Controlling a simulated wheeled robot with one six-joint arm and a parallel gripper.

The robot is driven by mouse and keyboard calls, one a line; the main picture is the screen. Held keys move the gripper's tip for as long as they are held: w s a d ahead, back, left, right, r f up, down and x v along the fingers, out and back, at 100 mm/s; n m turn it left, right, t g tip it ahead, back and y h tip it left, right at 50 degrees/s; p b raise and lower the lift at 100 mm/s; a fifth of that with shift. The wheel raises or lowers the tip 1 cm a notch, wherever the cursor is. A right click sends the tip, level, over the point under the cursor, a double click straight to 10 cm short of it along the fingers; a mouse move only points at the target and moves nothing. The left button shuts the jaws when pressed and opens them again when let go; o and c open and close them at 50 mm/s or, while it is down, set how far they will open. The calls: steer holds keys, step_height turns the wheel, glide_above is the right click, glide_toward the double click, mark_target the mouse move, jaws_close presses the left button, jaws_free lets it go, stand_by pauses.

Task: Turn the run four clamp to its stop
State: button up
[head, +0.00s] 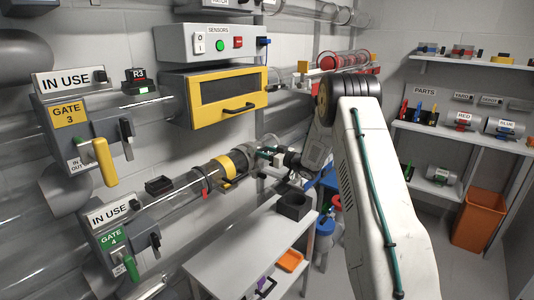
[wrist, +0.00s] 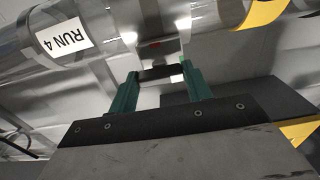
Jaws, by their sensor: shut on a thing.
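The run four tube crosses the top of the wrist view, with its white RUN 4 label (wrist: 63,35) at upper left. In the head view this clear tube (head: 183,200) rises from gate 4 toward my gripper (head: 267,155), past a yellow band (head: 236,160). My gripper (wrist: 160,78) has green fingers, one on each side of a short dark bar, which looks like the handle of the run four clamp (wrist: 160,71). It is shut on that bar, just beside the tube. The clamp's body is mostly hidden, and its stop cannot be made out.
The gate 4 box (head: 125,240) and gate 3 box (head: 85,130) are at left. A yellow-framed box (head: 215,95) hangs above the tube. A white table (head: 240,250) with a black open box (head: 294,206) stands below my gripper. Shelves (head: 450,135) and an orange bin (head: 478,218) are at right.

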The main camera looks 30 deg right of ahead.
steer(key=shift+n, duration=0.3)
steer(key=n, duration=0.8)
steer(key=shift+n, duration=4.6)
steer(key=o, duration=1)
